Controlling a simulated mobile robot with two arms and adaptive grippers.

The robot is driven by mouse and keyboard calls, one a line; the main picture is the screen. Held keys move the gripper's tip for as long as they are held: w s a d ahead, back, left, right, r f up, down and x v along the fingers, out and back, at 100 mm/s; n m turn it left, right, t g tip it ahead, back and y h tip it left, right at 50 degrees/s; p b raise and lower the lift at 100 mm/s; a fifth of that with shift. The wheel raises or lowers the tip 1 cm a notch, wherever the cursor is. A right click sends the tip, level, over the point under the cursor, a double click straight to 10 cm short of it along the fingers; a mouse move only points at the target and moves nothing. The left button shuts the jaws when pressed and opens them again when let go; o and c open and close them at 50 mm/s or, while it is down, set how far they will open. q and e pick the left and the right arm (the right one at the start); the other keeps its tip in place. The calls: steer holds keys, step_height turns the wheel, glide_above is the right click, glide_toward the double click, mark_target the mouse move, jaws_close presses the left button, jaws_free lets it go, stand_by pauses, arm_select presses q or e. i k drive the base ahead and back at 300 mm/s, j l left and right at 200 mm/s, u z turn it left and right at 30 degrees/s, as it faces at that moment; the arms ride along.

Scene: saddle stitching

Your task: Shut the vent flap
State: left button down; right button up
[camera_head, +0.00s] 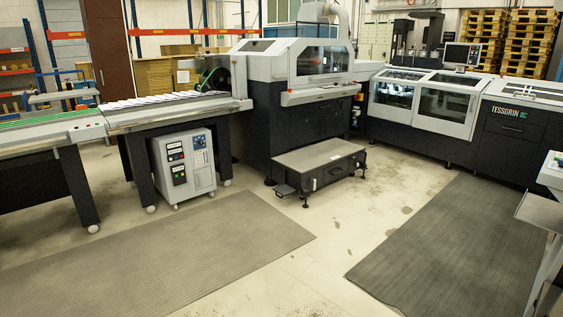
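I cannot make out a vent flap for certain in the head view. The stitching machine (268,66), with dark lower panels and a light hood, stands at the back middle. A pale curved duct (341,18) rises behind its hood. A grey wheeled control cabinet (204,178) with switches stands under the feed conveyor (165,112). The long machine section marked TESSGRIN (508,132) stands at the right, with clear-windowed covers that look down. Neither of my grippers is in view.
A low dark step box (320,160) stands on the floor before the machine. Flat ribbed mats lie at the left (150,250) and right (455,250). A grey stand (543,210) cuts in at the right edge. The floor between the mats is clear.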

mark_target(284, 189)
steer(key=i, duration=2.9)
